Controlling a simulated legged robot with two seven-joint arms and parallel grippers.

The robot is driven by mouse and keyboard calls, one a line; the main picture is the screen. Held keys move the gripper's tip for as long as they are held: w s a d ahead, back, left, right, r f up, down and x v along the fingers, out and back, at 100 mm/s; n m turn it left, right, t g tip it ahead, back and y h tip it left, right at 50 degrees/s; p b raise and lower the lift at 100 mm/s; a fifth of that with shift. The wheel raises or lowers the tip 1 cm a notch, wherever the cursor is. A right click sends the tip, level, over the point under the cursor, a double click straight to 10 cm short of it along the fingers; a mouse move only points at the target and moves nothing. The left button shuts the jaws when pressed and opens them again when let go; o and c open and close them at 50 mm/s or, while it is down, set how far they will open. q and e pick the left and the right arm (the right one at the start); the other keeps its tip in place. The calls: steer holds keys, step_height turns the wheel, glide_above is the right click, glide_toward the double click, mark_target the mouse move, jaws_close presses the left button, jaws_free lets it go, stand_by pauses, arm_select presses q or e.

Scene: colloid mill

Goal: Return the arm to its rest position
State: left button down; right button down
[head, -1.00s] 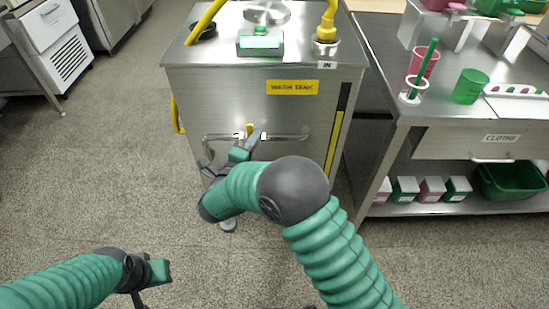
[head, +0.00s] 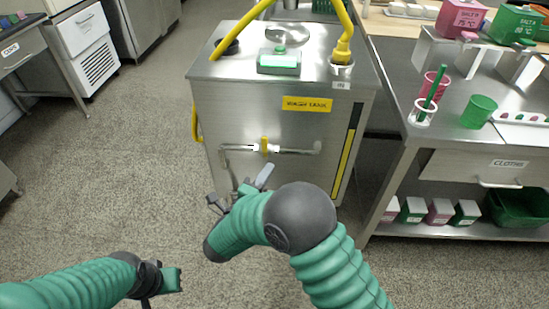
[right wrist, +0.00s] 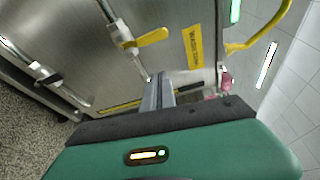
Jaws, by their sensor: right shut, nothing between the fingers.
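My right arm reaches up the middle of the head view. Its right gripper (head: 264,176) is in front of the wash tank (head: 235,110), below the tank's pipe with the yellow valve handle (head: 264,146). In the right wrist view the right gripper's fingers (right wrist: 157,90) are together with nothing between them. The yellow handle also shows there (right wrist: 152,37), apart from the fingers. My left arm comes in at the lower left of the head view. Its left gripper (head: 172,280) is partly seen over the floor, and its fingers are not clear.
A steel bench (head: 420,150) with cups, boxes and a drawer stands to the right of the tank. A yellow hose (head: 345,25) enters the tank's top. A white cabinet (head: 85,50) stands at the far left. The floor (head: 110,180) at left is clear.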

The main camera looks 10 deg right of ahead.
arm_select(q)
steer(key=shift+d+r, duration=0.15)
steer(key=shift+d, duration=0.25)
arm_select(e)
steer(key=shift+s+d+f, duration=0.1)
steer(key=shift+s+d, duration=0.1)
steer(key=shift+s, duration=0.1)
arm_select(q)
steer(key=shift+a, duration=0.15)
arm_select(e)
steer(key=shift+a, duration=0.15)
